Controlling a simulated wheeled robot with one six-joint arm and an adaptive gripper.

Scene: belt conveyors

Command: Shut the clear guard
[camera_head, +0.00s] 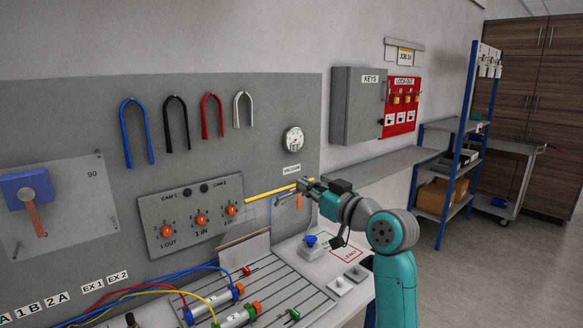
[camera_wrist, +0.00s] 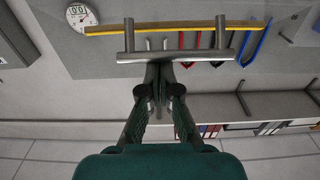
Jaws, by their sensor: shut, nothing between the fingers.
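The clear guard shows in the head view mainly by its yellow edge strip (camera_head: 268,192), which stands out in front of the grey wall panel, above the bench. Its clear sheet is hard to make out, so I cannot tell its full angle. In the wrist view the yellow strip (camera_wrist: 180,27) runs across the top, with a grey metal bar handle (camera_wrist: 200,54) on two posts beside it. My gripper (camera_wrist: 160,68) is shut and empty, its fingertips at the middle of the bar. I cannot tell whether they touch it. In the head view my gripper (camera_head: 304,184) is at the strip's right end.
A slotted bench plate (camera_head: 265,290) with cylinders and hoses lies below. A knob panel (camera_head: 195,215) and a gauge (camera_head: 292,139) are on the wall side. A grey key cabinet (camera_head: 357,105) and a shelf (camera_head: 385,168) are behind my arm. Floor at right is open.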

